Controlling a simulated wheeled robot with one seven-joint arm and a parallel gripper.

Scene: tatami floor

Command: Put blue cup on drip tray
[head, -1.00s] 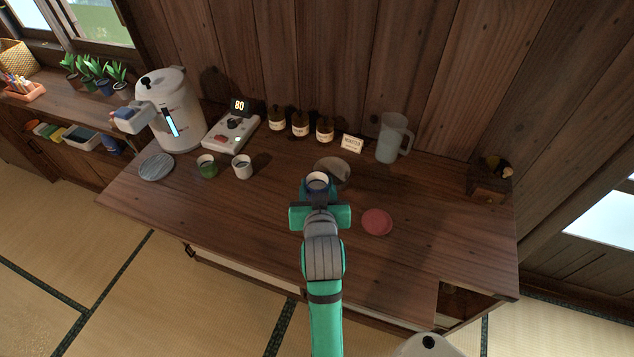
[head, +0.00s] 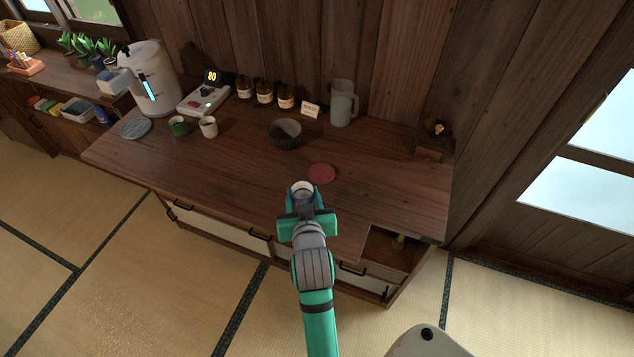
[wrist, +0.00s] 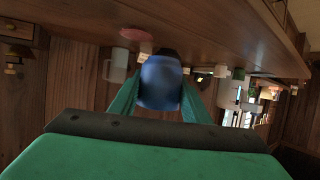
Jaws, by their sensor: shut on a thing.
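The blue cup (head: 302,187) is in my gripper (head: 304,204), which is shut on it near the table's front edge, in front of the red coaster. In the head view mostly its pale rim and inside show. In the wrist view the blue cup (wrist: 160,82) sits between the green fingers. The cup looks roughly upright; its height over the table is hard to tell. The drip tray (head: 135,128), a round grey ribbed disc, lies empty at the table's left end, in front of the white water dispenser (head: 150,80), far left of my gripper.
A green cup (head: 178,126) and a white cup (head: 208,127) stand right of the drip tray. A dark bowl (head: 285,133) and the red coaster (head: 321,173) lie mid-table. Bottles (head: 264,92), a control box (head: 203,100) and a pitcher (head: 342,103) line the back. The front left tabletop is clear.

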